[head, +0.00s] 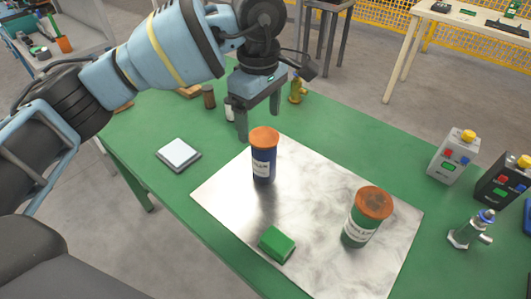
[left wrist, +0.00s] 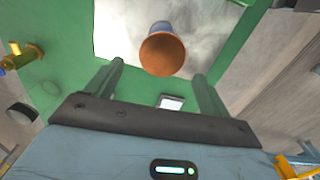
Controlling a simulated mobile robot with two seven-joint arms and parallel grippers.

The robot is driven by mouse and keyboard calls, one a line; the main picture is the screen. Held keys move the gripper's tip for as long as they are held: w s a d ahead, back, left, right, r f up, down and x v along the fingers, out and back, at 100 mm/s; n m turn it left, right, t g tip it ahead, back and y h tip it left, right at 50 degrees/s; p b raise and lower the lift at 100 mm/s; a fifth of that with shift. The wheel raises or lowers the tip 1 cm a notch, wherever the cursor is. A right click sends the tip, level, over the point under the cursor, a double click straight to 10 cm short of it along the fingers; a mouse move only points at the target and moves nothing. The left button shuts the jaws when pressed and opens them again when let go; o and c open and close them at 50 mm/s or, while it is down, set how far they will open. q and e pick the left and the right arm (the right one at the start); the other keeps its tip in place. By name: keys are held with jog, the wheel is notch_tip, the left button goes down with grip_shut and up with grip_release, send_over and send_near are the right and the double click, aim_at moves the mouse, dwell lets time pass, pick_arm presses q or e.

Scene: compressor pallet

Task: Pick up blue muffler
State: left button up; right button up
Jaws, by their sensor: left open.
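The blue muffler (head: 263,166) is a dark blue cylinder with an orange-brown top and a pale label. It stands upright on the silver metal sheet (head: 310,196) in the head view. My left gripper (head: 258,118) is open and points down, above and behind the muffler, apart from it. In the left wrist view the orange top of the blue muffler (left wrist: 162,55) shows between and beyond the two fingers of my left gripper (left wrist: 160,78). My right gripper is not in view.
A green muffler (head: 357,236) with an orange top and a green block (head: 277,244) are on the sheet. A white square device (head: 178,154) lies left on the green table (head: 140,138). Grey (head: 454,156) and black boxes (head: 503,180) stand at right, near a metal fitting (head: 469,231).

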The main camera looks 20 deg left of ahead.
aim_at(264, 136)
pick_arm(q)
jog(key=shift+w+f, duration=0.1)
jog(key=shift+f, duration=1.15)
jog(key=shift+s+d+f, duration=0.2)
jog(key=shift+f, duration=0.2)
jog(key=f, duration=0.4)
jog(key=shift+s+d+f, duration=0.1)
jog(key=shift+d+f, duration=0.1)
jog(key=shift+d, duration=0.1)
jog(key=c, duration=1.2)
jog(key=shift+r, duration=0.1)
jog(key=shift+c, duration=0.6)
